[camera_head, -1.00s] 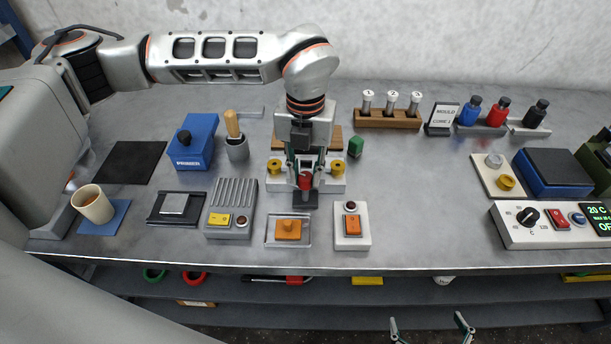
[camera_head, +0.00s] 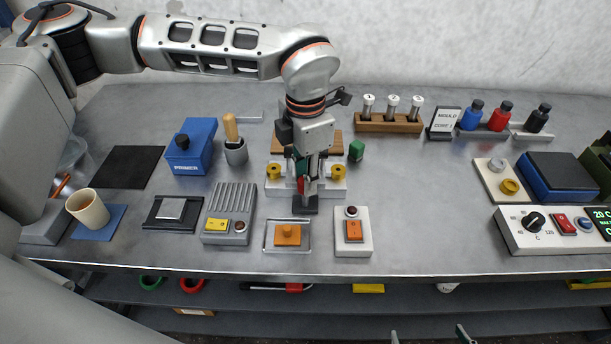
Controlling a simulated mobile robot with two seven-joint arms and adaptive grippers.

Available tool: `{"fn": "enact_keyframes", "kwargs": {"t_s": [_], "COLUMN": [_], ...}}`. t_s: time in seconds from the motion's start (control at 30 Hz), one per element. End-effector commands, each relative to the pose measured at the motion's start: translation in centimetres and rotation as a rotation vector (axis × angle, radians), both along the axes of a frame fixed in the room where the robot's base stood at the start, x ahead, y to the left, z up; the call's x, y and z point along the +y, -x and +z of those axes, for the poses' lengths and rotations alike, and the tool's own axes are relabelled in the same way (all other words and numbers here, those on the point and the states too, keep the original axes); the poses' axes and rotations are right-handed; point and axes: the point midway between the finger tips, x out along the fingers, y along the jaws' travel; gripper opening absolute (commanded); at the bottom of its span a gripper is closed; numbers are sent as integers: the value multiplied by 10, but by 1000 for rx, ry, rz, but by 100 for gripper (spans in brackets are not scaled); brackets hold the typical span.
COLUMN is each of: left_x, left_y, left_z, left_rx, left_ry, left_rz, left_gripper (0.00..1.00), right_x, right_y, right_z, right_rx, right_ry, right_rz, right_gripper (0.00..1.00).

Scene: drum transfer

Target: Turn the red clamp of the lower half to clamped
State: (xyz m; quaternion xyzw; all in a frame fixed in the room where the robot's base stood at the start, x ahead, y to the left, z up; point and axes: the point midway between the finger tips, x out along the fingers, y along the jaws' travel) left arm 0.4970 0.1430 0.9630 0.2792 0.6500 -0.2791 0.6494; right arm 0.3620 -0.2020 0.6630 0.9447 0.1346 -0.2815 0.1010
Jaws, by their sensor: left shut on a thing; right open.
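The mould half (camera_head: 331,188) is a light grey block with a yellow round knob on each side, on the table at centre. My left gripper (camera_head: 306,186) comes down over its middle and is shut on the red clamp (camera_head: 300,172). Most of the clamp is hidden by the fingers, so its exact angle cannot be told. A dark grey foot (camera_head: 305,205) shows in front of the block. My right gripper (camera_head: 428,336) is open and empty at the bottom edge, in front of the table, with only its fingertips showing.
Behind the mould half lies a brown wooden piece (camera_head: 334,142), with a green block (camera_head: 356,150) to its right. In front stand an orange piece in a tray (camera_head: 287,235) and a white switch box (camera_head: 353,247).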

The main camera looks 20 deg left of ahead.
Motion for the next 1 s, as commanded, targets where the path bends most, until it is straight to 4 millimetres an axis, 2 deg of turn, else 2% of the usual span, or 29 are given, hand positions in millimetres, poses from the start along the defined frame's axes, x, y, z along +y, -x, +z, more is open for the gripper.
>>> {"fn": "enact_keyframes", "kwargs": {"t_s": [0.4, 0.97, 1.0], "left_x": [0, -1, -1], "left_y": [-1, -1, -1], "left_z": [1, 2, 2], "left_rx": [-3, -4, -4], "left_ry": [1, 2, 2], "left_rz": [-193, -222, -222], "left_gripper": [1, 1, 30], "right_x": [0, 0, 0], "right_y": [-1, 1, 1], "right_z": [2, -1, -1], "right_rx": [-3, 4, 4], "right_ry": [-1, 1, 1], "right_rz": [0, 0, 0], "right_gripper": [100, 100, 100]}}
